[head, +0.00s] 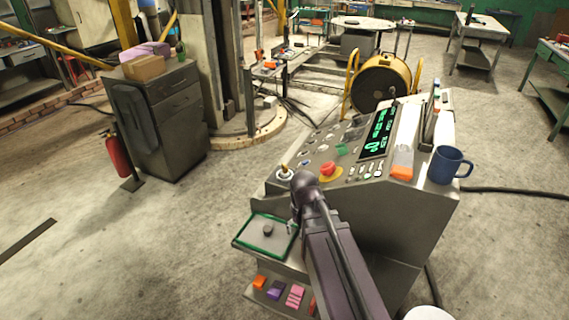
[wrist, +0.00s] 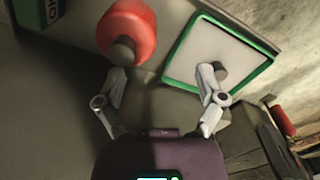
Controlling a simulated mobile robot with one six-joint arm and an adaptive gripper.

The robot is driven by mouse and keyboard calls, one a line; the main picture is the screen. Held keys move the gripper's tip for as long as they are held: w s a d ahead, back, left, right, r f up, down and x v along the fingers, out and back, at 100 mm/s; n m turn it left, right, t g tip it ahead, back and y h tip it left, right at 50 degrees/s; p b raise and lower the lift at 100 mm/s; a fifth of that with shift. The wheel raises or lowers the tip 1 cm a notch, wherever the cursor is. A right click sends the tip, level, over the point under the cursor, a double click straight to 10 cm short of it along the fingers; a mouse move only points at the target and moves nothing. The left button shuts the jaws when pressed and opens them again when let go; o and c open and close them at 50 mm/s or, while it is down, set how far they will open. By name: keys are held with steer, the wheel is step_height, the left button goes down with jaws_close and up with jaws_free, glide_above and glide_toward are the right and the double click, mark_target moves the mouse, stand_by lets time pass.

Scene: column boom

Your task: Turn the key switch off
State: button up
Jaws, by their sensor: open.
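The sloped grey control console (head: 375,225) fills the middle right of the head view. A pale round fitting with a small orange-brown upright part (head: 285,173) sits at its left edge. It may be the key switch, but it is too small to tell. My gripper (head: 292,228) is mostly hidden behind my arm, beside the green-rimmed tray. In the wrist view my gripper (wrist: 166,72) is open with nothing between its fingers. Its left fingertip overlaps a rounded red thing (wrist: 137,22), and its right fingertip overlaps the tray. I cannot make out a key in the wrist view.
A red button on yellow (head: 328,169), a green display (head: 379,133) and a blue mug (head: 447,165) are on the console. A red extinguisher (head: 118,155) stands left. Open floor lies between.

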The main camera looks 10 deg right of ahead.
mark_target(284, 165)
steer(key=w+r+m+p, duration=0.6)
steer(key=w+r+p, duration=0.2)
steer(key=w, duration=0.5)
steer(key=w+r+m+p, duration=0.7)
steer(key=w+r+p, duration=0.2)
steer(key=w, duration=0.4)
steer(key=shift+r+m, duration=0.3)
steer(key=shift+r, duration=0.35)
steer(key=shift+s+f, duration=0.1)
steer(key=shift+f, duration=0.1)
step_height(284, 165, down, 13)
steer(key=b, duration=1.3)
steer(key=shift+f, duration=0.2)
steer(key=c, duration=1.1)
